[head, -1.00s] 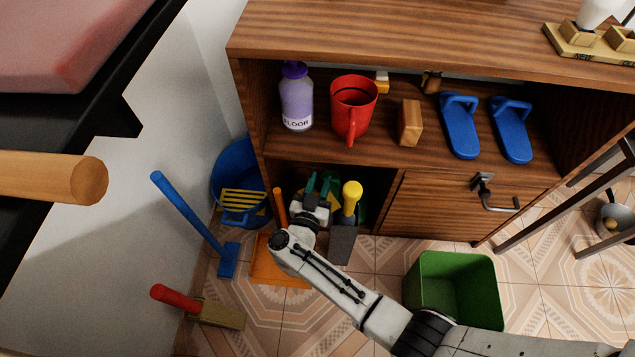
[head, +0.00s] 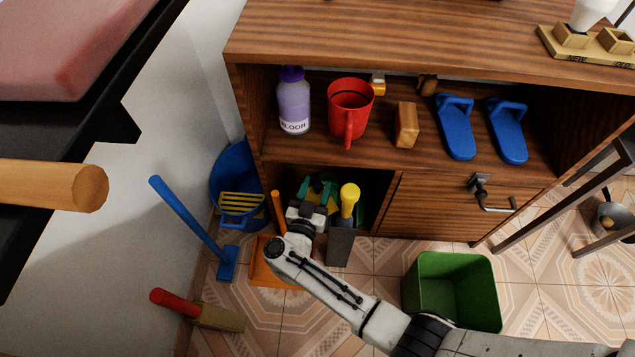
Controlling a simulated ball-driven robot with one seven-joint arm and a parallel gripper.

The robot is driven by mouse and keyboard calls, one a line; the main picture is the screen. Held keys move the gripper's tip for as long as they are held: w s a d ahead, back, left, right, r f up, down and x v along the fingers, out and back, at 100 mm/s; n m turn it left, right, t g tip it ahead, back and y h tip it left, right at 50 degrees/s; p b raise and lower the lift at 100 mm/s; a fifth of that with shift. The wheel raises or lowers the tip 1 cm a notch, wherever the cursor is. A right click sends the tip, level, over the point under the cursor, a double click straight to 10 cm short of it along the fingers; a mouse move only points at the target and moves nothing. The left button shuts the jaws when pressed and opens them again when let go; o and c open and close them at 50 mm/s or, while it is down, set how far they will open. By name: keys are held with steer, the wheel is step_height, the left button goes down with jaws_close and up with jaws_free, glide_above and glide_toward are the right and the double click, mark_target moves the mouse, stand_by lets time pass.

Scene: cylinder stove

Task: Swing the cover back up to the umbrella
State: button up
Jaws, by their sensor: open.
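No umbrella is recognisable in the head view, and I cannot tell which part is the cover. My gripper (head: 317,190) is at the mouth of the dark lower-left compartment of the wooden cabinet (head: 430,27). Its fingers are apart, with a yellow and green item (head: 318,199) behind and between them, partly hidden by the gripper. I cannot tell whether the fingers touch it. A grey box-like tool with a yellow handle (head: 349,195) stands just right of my gripper. The wooden front panel with a metal handle (head: 492,200) is upright at the cabinet's lower right.
An orange dustpan (head: 266,268) lies by my wrist. A green bin (head: 452,290) stands right of my arm. A blue bucket (head: 229,170), blue-handled tool (head: 190,225) and red-handled brush (head: 195,309) are at left. Slippers, mug and bottle sit on the shelf.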

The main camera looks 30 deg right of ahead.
steer(key=p+v, duration=0.1)
steer(key=v, duration=0.8)
steer(key=shift+p, duration=0.4)
steer(key=shift+s+a, duration=0.1)
steer(key=shift+s, duration=0.05)
